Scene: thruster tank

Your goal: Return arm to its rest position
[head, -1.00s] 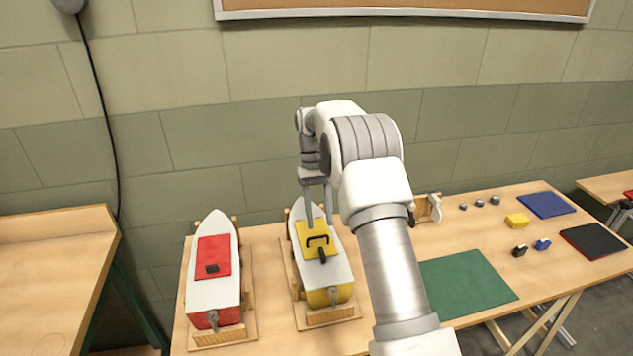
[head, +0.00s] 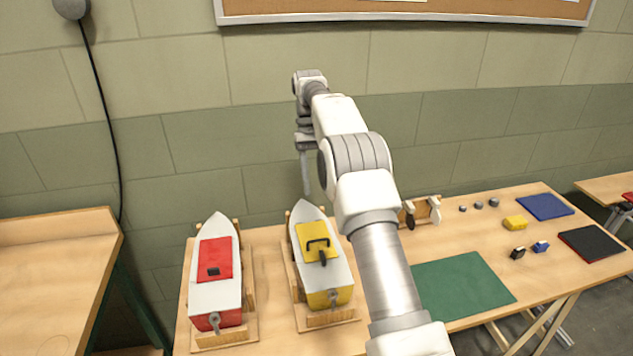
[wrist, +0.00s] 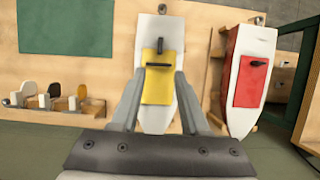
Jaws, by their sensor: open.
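My gripper (head: 306,175) is open and empty, raised in the air above and behind the bow of the yellow boat. In the wrist view my gripper (wrist: 153,78) shows its two fingers spread, with the yellow boat below between them. The yellow boat (head: 329,268) has a white deck and a yellow hatch (head: 317,242) with a black handle, and sits upright in a wooden cradle. It also shows in the wrist view (wrist: 155,115). My arm reaches forward over the table, to the right of the yellow boat.
A red and white boat (head: 214,285) sits in a cradle to the left. The wall is close behind the table.

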